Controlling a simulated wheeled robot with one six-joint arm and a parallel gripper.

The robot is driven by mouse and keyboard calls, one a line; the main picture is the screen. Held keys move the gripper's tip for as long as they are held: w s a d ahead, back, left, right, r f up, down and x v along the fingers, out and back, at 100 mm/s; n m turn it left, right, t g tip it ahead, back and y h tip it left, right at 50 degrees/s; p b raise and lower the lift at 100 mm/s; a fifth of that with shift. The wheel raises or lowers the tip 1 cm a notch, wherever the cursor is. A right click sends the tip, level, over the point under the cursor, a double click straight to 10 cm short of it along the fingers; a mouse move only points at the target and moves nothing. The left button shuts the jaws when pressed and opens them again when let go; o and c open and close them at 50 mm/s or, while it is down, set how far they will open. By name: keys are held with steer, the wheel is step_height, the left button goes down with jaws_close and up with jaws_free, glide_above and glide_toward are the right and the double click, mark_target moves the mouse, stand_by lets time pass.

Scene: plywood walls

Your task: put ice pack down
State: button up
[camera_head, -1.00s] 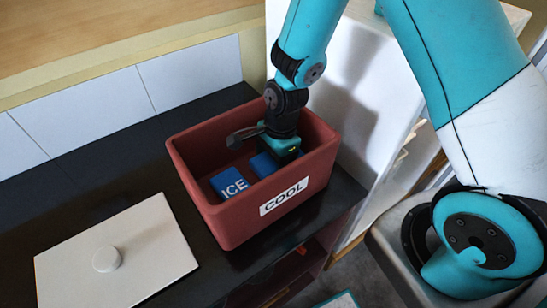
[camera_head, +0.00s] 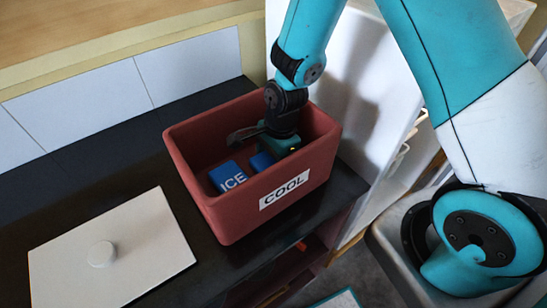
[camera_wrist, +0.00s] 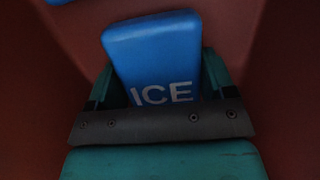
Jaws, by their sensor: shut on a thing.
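A blue ice pack (camera_wrist: 152,52) with white ICE lettering sits between the fingers of my gripper (camera_wrist: 160,90) in the wrist view. In the head view my gripper (camera_head: 272,150) reaches down inside the red COOL box (camera_head: 183,165), and part of the held ice pack (camera_head: 261,161) shows below it. My gripper is shut on this pack. A second blue ice pack (camera_head: 228,176) marked ICE lies in the box, to the left of the held one. I cannot tell whether the held pack touches the box floor.
A white lid (camera_head: 140,255) with a round knob lies on the dark counter (camera_head: 80,190) to the left of the box. A white cabinet side (camera_head: 350,110) stands close on the right. The counter behind the lid is clear.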

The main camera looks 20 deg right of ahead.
steer(key=shift+s+f+b, duration=0.15)
steer(key=shift+f+b, duration=0.2)
steer(key=shift+f, duration=0.15)
steer(key=shift+s+f, duration=0.1)
steer(key=shift+f, duration=0.2)
steer(key=o, duration=1.1)
steer(key=shift+f+b, duration=0.15)
steer(key=shift+b, duration=0.15)
step_height(320, 180, up, 19)
steer(key=w+d+b, duration=0.1)
steer(key=d, duration=0.1)
steer(key=shift+d, duration=0.35)
